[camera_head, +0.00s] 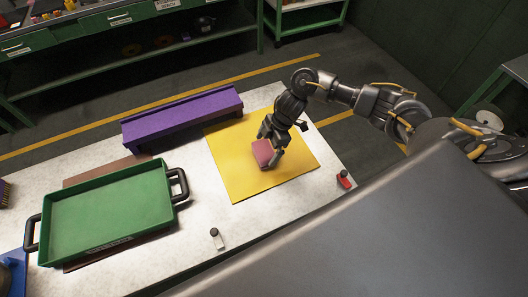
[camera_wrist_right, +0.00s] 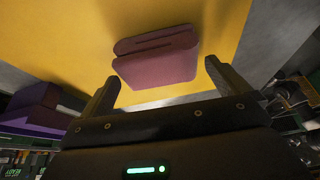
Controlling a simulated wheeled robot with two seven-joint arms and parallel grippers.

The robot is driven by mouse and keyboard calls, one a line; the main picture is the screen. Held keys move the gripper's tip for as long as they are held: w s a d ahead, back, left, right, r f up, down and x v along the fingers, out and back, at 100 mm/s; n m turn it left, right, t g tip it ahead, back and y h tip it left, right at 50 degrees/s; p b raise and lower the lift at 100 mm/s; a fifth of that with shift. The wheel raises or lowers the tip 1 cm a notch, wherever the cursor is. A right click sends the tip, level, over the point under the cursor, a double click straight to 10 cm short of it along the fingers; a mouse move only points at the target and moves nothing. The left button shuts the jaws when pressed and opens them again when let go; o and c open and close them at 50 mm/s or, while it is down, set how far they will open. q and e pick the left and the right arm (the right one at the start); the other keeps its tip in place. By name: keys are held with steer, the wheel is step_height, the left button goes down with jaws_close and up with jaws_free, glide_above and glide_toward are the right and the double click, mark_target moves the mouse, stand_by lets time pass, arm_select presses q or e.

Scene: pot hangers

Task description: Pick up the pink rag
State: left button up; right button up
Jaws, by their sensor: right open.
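The pink rag (camera_head: 263,153) is folded into a thick pad and lies on the yellow mat (camera_head: 235,184) on the table. In the right wrist view the rag (camera_wrist_right: 156,62) lies just beyond my fingertips, roughly centred between them. My right gripper (camera_head: 271,142) is close above the rag in the head view, with its fingers around the rag's far and right sides. In the right wrist view the right gripper (camera_wrist_right: 161,80) is open with nothing between its fingers. Whether the fingers touch the rag cannot be told. My left gripper is not in view.
A purple rack (camera_head: 182,115) stands behind and left of the mat. A green tray (camera_head: 108,214) with black handles sits at the left. A small white bottle (camera_head: 217,239) and a red item (camera_head: 344,179) lie near the front edge. The mat around the rag is clear.

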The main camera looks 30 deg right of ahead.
steer(key=shift+x, duration=1.45)
steer(key=shift+c, duration=0.3)
steer(key=c, duration=0.6)
steer(key=shift+c, duration=0.2)
steer(key=shift+r, duration=0.1)
